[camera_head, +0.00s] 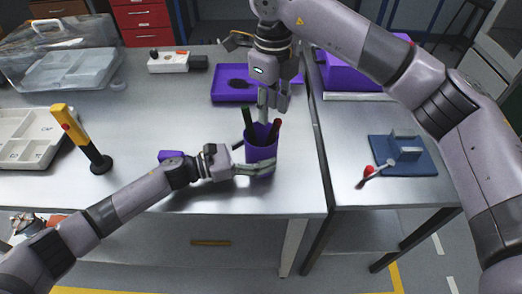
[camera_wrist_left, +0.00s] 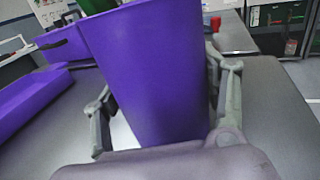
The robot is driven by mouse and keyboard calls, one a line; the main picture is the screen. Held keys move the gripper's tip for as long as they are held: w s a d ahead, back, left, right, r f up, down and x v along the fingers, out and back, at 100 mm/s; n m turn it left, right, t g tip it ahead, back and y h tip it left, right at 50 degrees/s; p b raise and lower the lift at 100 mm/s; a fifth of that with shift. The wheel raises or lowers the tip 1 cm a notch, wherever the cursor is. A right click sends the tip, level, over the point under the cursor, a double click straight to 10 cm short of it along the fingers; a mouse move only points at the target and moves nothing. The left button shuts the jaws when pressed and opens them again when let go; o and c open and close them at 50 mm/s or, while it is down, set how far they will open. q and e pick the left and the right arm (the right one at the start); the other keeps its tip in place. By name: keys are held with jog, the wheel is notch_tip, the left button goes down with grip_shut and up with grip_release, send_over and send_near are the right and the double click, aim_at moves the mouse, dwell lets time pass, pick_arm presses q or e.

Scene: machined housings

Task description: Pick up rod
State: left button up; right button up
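A purple cup (camera_head: 261,153) stands near the front edge of the left table. A dark green rod (camera_head: 247,123) and a dark red rod (camera_head: 275,129) stick up out of it; their lower ends are hidden. My left gripper (camera_head: 256,168) has its fingers on both sides of the cup, and in the left wrist view they appear to press on the cup (camera_wrist_left: 150,75). A green rod (camera_wrist_left: 97,5) shows at its rim there. My right gripper (camera_head: 272,104) points down just above the cup, fingers apart and seemingly empty.
A purple tray (camera_head: 232,97) with a dark item lies behind the cup. A yellow-and-black tool (camera_head: 82,140) stands at left. Clear boxes (camera_head: 60,68) are at the back left. A blue block (camera_head: 403,157) with a red-knobbed lever sits on the right table.

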pick_arm(q)
jog(key=c, duration=0.7)
jog(key=shift+o, duration=0.2)
pick_arm(e)
jog(key=shift+o, duration=0.2)
jog(key=shift+o, duration=0.4)
